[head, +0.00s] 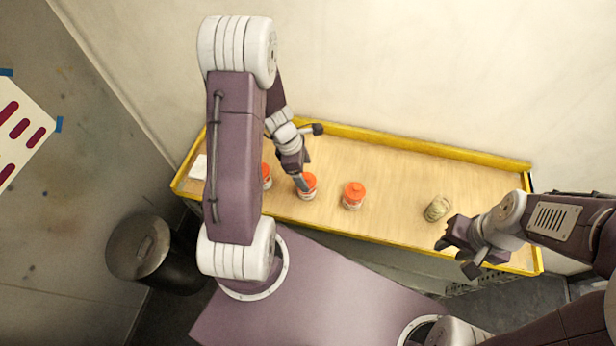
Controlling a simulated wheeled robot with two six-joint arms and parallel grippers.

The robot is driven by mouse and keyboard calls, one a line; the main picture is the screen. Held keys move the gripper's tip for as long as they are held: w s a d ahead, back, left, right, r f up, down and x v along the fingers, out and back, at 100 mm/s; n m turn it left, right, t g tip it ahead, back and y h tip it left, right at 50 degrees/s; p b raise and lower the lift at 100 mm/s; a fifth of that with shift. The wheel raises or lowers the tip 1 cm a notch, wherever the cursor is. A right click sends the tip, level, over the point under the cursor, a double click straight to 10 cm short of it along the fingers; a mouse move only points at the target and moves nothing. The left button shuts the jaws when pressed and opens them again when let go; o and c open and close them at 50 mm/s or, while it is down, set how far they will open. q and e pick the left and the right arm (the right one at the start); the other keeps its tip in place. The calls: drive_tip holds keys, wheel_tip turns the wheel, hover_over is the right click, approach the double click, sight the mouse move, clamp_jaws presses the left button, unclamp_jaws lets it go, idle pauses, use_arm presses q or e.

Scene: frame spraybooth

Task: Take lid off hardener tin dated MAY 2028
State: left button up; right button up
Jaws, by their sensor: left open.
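Three small tins with orange lids stand in a row on the cart top: a left tin (267,178), a middle tin (309,192) and a right tin (353,196). Their labels are too small to read, so I cannot tell which is dated MAY 2028. My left gripper (302,186) is open and points down at the middle tin's orange lid, overlapping it in the view. I cannot tell whether it touches the lid. My arm partly hides the left tin. My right gripper (459,256) is open and empty over the cart's front right edge.
The wooden cart top (400,165) has a raised yellow rim. A greenish, roughly cylindrical item (437,208) lies right of the tins. A white item (198,167) is at the left end. A dark lidded bin (140,248) stands on the floor at left. The back right of the top is clear.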

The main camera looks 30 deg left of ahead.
use_arm(q)
drive_tip(key=shift+d+f, duration=0.15)
drive_tip(key=shift+f, duration=0.5)
drive_tip(key=shift+s+r, duration=0.15)
drive_tip(key=shift+s, duration=0.45)
drive_tip(key=shift+w, duration=0.35)
drive_tip(key=c, duration=1.4)
drive_tip(key=shift+s, duration=0.1)
use_arm(e)
drive_tip(key=shift+s, duration=0.6)
